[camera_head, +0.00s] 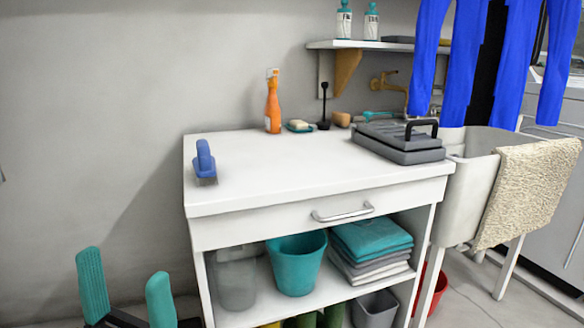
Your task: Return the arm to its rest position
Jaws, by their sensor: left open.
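My left gripper (125,287) shows at the lower left of the head view, with its two teal fingers spread apart and nothing between them. It is in front of and to the left of the white cabinet (265,215), apart from it. Only the fingers and a little of the dark gripper body are in view; the rest of the arm is below the frame. My right gripper is not in view.
A sink (470,185) stands at right. The wall side at left is clear.

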